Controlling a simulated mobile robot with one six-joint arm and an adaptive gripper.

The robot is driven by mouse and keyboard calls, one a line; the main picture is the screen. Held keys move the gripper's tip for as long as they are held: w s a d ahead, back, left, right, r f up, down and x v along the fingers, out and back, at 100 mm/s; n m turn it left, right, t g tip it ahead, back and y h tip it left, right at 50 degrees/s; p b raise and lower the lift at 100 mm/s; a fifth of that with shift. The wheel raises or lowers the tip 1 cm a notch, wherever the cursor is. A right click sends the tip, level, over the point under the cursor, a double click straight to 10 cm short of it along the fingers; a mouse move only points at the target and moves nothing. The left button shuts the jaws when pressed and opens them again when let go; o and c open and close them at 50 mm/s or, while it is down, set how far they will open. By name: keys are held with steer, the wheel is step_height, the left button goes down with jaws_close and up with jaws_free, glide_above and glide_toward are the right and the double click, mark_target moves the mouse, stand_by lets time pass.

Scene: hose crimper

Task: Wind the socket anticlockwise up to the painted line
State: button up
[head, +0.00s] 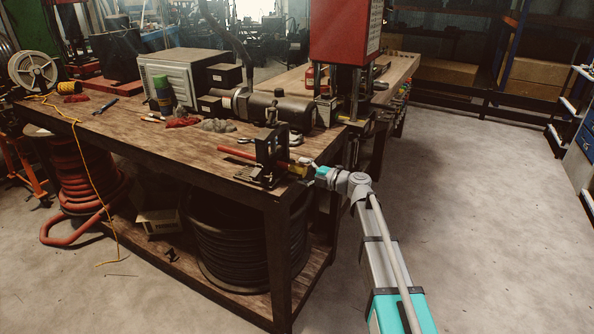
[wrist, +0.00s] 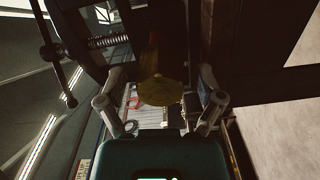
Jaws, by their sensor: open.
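The socket (wrist: 161,92) is a dull brass-yellow round end facing the wrist camera. In the head view the socket (head: 297,170) is a small yellowish piece at the right end of a red hose (head: 236,153), held in a dark vise (head: 266,172) at the bench edge. My gripper (wrist: 160,80) is open, with one finger on each side of the socket and a visible gap on both sides. In the head view my gripper (head: 309,169) is at the socket, coming from the right. I cannot make out the painted line.
The wooden bench (head: 125,128) carries a grey machine (head: 275,108), a spray can (head: 162,95) and rags. The vise's screw and handle (wrist: 66,78) lie left of my fingers in the wrist view. A black hose coil (head: 235,245) sits below. The floor (head: 480,220) at right is clear.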

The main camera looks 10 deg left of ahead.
steer(key=v, duration=0.9)
steer(key=shift+s+d, duration=0.15)
steer(key=shift+d, duration=0.15)
steer(key=m, duration=1.2)
steer(key=d+m, duration=0.1)
steer(key=m, duration=2.3)
steer(key=shift+s+d+r, duration=0.1)
steer(key=shift+s+d, duration=0.15)
steer(key=shift+a, duration=0.1)
steer(key=x, duration=1.3)
steer(key=shift+w+a, duration=0.1)
steer(key=shift+a, duration=0.15)
